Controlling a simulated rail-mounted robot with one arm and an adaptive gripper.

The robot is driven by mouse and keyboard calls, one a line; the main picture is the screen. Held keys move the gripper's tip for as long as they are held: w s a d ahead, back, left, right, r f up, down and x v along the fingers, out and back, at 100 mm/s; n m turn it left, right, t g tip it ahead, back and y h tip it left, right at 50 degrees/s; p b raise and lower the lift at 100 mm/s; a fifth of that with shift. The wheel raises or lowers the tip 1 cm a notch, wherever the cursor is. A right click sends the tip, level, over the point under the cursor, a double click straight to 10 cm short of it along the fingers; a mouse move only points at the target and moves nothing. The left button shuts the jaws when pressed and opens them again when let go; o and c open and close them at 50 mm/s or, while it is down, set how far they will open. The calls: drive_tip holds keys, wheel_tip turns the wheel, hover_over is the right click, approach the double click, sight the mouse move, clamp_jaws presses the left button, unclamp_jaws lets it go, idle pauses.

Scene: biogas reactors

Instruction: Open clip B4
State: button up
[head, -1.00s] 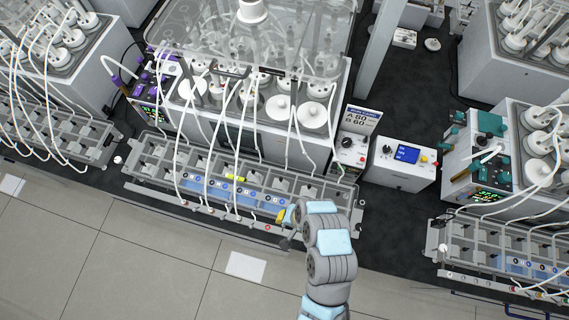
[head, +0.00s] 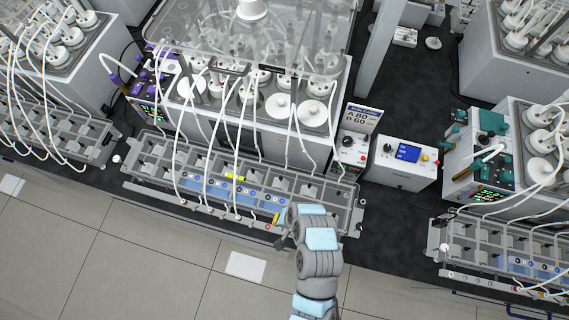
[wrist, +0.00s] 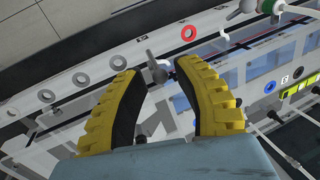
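My gripper (wrist: 155,72) is open, with two yellow ribbed fingers and black inner pads. A small grey clip-like piece (wrist: 157,68) shows between the fingertips, at the rack's front rail; the fingers do not appear closed on it. I cannot read a B4 label on it. In the head view my gripper (head: 281,217) is over the front right part of the middle rack (head: 145,168), and my arm partly hides it. Another grey piece with green and red parts (wrist: 242,11) sits farther along the rail on a white tube.
The rail carries a red ring (wrist: 188,33) and several grey rings (wrist: 118,62). White tubes (head: 207,150) run from the middle reactor down to the rack. A control box (head: 400,165) stands right of the rack.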

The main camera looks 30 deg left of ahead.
clamp_jaws()
drive_tip(key=shift+s+d+t, duration=0.15)
drive_tip(key=shift+s+t, duration=0.15)
drive_tip(key=shift+t, duration=0.3)
idle(0.6)
drive_tip(key=shift+s+d+t+y+b, duration=0.15)
drive_tip(key=shift+s+t+y+b, duration=0.45)
drive_tip(key=shift+t, duration=0.7)
drive_tip(key=shift+s+d+f+n+t+y, duration=0.1)
drive_tip(key=shift+s+f+n+t+y, duration=0.15)
drive_tip(key=shift+t, duration=0.3)
drive_tip(key=shift+s+d+n+t+y, duration=0.15)
drive_tip(key=shift+s+t, duration=0.2)
drive_tip(key=shift+t, duration=0.2)
drive_tip(key=t+b, duration=0.1)
drive_tip(key=t, duration=0.1)
drive_tip(key=s+f+t+y+b, duration=0.1)
drive_tip(key=b, duration=0.1)
drive_tip(key=shift+s+d+n+t, duration=0.15)
drive_tip(key=shift+s+n+t, duration=0.15)
drive_tip(key=shift+n+t, duration=0.1)
drive_tip(key=shift+r+b, duration=0.15)
drive_tip(key=shift+b, duration=0.25)
